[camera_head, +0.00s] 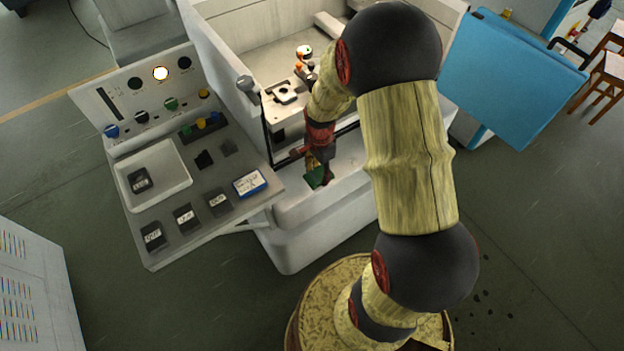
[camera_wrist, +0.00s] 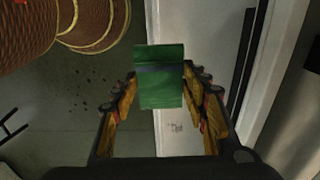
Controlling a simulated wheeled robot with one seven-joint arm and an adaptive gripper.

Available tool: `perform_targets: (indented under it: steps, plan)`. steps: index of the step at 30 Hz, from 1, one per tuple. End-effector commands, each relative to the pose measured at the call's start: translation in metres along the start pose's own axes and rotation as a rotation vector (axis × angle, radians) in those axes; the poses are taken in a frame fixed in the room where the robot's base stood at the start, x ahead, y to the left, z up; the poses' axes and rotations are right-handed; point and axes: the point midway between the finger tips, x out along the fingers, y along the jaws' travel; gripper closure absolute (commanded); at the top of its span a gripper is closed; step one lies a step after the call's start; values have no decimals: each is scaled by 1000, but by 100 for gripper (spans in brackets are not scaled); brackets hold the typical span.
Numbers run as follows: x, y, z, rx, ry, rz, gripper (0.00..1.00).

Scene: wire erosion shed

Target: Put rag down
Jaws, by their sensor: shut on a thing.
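The rag (camera_wrist: 160,92) is green with a dark band across it. In the wrist view it sits between the fingers of my gripper (camera_wrist: 161,90). In the head view the green rag (camera_head: 314,178) hangs at the tip of my gripper (camera_head: 318,166), at the front ledge of the white machine (camera_head: 335,228). My gripper is shut on the rag. I cannot tell whether the rag touches the ledge. My arm hides part of the machine behind it.
A grey control panel (camera_head: 240,209) left of my gripper carries a white tray (camera_head: 186,181), several dark labelled blocks and a blue-and-white box (camera_head: 250,183). A blue cabinet (camera_head: 505,80) is at the right.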

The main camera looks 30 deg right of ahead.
Motion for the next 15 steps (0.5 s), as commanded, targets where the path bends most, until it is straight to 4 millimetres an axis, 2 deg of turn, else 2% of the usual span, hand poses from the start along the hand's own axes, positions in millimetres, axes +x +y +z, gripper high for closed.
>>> perform_targets:
  steps: [1,6,15]
  plan:
    - [15,-5,0,-1,-2,6,83]
    - [38,-26,-1,0,-2,4,83]
    - [54,-40,-2,0,-2,4,83]
